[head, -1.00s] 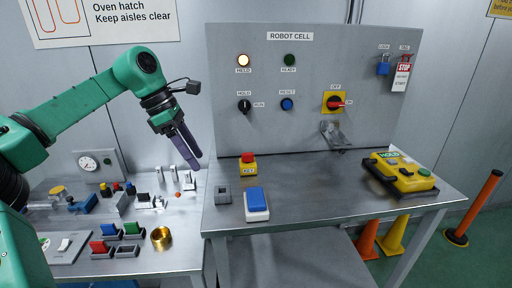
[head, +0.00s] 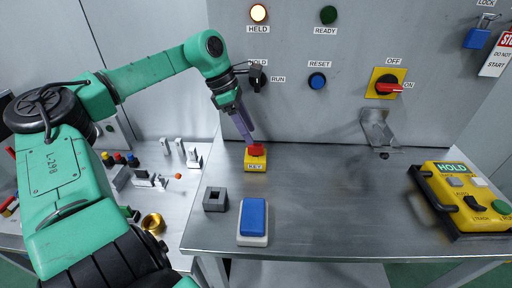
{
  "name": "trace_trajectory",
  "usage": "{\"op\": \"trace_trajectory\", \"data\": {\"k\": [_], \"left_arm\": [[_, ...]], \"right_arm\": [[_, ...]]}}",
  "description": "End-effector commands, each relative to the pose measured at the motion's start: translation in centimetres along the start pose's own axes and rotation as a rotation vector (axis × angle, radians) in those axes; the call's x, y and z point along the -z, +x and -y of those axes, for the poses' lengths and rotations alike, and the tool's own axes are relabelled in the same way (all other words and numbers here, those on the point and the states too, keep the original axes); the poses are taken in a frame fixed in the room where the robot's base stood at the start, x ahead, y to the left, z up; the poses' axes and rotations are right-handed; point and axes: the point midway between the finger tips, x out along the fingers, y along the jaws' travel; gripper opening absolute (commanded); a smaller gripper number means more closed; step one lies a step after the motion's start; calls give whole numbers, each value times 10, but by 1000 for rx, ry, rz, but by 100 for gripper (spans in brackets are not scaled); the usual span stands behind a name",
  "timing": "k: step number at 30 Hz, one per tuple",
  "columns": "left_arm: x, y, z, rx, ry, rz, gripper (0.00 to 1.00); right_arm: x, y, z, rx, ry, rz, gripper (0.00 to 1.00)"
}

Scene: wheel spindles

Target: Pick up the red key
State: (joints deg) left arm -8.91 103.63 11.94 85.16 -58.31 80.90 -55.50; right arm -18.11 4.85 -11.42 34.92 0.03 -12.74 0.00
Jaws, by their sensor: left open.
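My right gripper is out of view.
A grey square socket (head: 215,199) and a blue-topped white box (head: 253,221) stand in front of the block. A yellow HOLD box (head: 465,198) lies at the right. The panel with a red switch (head: 388,87) rises behind. The middle of the table is clear.

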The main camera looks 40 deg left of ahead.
Motion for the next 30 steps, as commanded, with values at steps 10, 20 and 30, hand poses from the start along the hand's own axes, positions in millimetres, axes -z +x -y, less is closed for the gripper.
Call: {"op": "trace_trajectory", "data": {"k": [10, 20, 30], "left_arm": [[4, 54, 4, 2, 0, -4, 57], [3, 60, 3, -1, 0, 0, 27], [3, 59, 3, -2, 0, 0, 0]], "right_arm": [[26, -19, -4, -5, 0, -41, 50], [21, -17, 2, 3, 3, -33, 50], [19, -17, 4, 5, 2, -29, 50]]}}
